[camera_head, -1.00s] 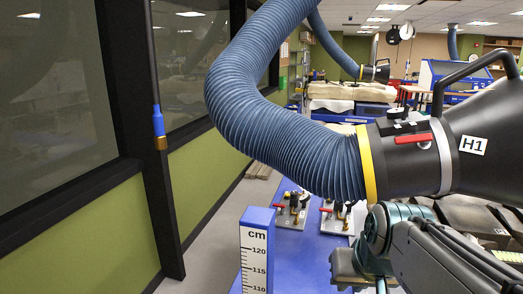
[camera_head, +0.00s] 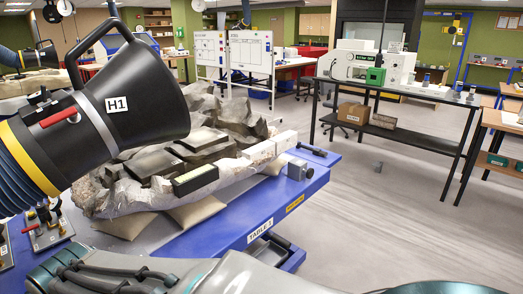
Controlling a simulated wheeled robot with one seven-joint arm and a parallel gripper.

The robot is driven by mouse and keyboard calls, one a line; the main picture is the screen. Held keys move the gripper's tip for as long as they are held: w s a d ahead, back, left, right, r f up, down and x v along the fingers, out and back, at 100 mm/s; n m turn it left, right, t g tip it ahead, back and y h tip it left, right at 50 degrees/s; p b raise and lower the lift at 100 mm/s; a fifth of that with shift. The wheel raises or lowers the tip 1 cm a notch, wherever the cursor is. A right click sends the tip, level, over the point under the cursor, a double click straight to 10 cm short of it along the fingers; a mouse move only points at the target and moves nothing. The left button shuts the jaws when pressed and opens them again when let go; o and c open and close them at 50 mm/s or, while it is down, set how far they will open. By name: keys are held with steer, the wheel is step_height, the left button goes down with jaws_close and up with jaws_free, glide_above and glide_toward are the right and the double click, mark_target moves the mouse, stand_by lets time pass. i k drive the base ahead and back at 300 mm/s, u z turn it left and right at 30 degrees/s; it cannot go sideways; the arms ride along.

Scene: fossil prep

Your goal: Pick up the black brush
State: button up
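I cannot make out a black brush in the head view. Dark, flat block-like pieces lie on the fossil jacket (camera_head: 130,199), one of them a long dark block (camera_head: 195,180) with a pale green front side; none is clearly a brush. The jacket rests on the blue table (camera_head: 225,235) marked TABLE 1. Grey and teal links of my arm cross the bottom edge of the view. My gripper's fingers do not show.
A black extraction hood (camera_head: 135,97) marked H1, on a blue hose (camera_head: 15,180), hangs over the table's left part. Clamp-like fixtures (camera_head: 45,225) stand at the left. A black-framed bench (camera_head: 400,140) with equipment stands at the right.

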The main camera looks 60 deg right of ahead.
mark_target(317, 152)
steer(key=k, duration=0.35)
steer(key=z, duration=3.6)
steer(key=k, duration=0.55)
steer(key=u, duration=1)
steer(key=i, duration=1)
steer(key=u, duration=0.05)
